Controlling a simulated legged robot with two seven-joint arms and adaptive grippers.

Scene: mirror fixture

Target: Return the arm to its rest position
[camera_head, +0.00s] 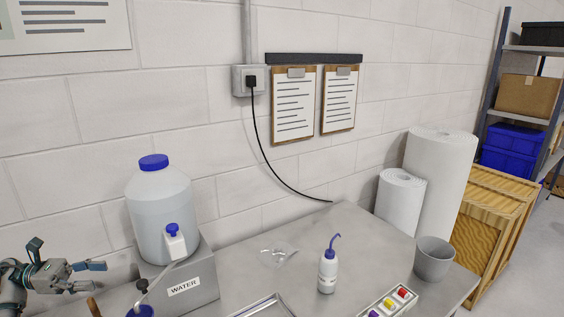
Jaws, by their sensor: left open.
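My left gripper (75,268) shows at the lower left edge, above the left part of the workbench, with its dark grey fingers spread apart. It is open, and nothing shows between its fingers. It is left of the grey box marked WATER (190,283) and the large water jug (162,212), and appears clear of both. Part of my left arm shows behind it at the picture's edge. My right arm and gripper are not in view.
The grey workbench (345,240) holds a wash bottle (328,270), a button box (385,304), a grey cup (433,260) and a clear bag (278,253). A blue-topped item (140,311) and a brown handle (94,307) are near my gripper. White rolls (438,185) stand at the right.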

